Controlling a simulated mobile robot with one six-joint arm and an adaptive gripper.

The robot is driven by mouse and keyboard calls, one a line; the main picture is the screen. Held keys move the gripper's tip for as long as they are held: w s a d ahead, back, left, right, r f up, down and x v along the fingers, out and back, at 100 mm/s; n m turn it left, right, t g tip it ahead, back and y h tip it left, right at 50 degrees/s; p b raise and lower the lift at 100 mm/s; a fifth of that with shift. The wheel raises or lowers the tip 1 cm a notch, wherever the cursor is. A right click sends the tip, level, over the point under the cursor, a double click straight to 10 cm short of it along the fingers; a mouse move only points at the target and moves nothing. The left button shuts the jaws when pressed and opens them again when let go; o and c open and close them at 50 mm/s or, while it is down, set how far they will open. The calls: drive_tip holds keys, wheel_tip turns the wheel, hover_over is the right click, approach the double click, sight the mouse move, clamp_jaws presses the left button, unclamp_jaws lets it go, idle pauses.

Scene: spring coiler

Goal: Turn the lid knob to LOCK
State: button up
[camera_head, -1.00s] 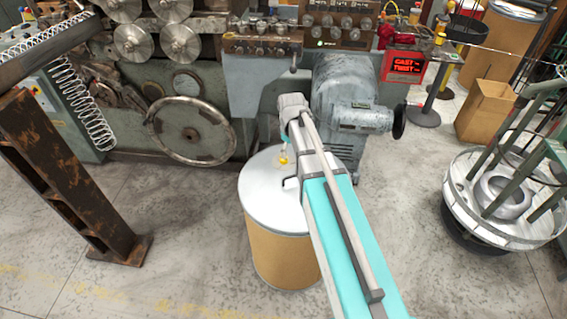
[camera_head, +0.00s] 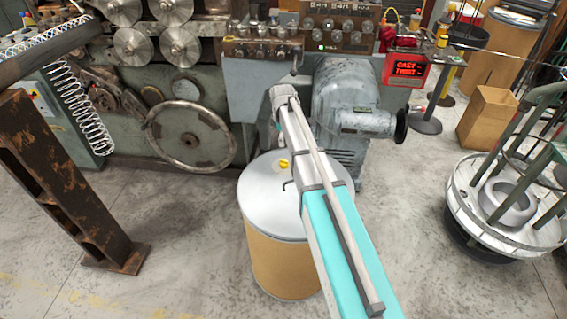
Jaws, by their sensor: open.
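A tan drum (camera_head: 278,262) stands on the floor in front of the machine, with a pale grey round lid (camera_head: 262,205) on top. A small yellow part (camera_head: 284,164), perhaps the lid knob, shows over the lid beside my arm. It is too small to read any marking or setting. A thin dark hooked shape (camera_head: 289,184) shows just below it; I cannot tell what it is. My arm reaches across the drum from the lower right and covers the lid's right part. My gripper is not visible; the arm hides that area.
The green machine with a large handwheel (camera_head: 191,135) and a grey motor housing (camera_head: 346,95) stand close behind the drum. A rusty steel post (camera_head: 70,185) is at left, a round wire stand (camera_head: 505,205) at right. Floor around the drum's front is clear.

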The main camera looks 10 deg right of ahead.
sight(284, 161)
drive_tip(key=shift+f, duration=0.15)
drive_tip(key=f+b, duration=0.9)
drive_tip(key=w+f+b, duration=0.1)
drive_tip(key=f+b, duration=0.3)
drive_tip(key=shift+d+f+b, duration=0.2)
drive_tip(key=shift+b, duration=0.1)
idle(0.4)
idle(0.3)
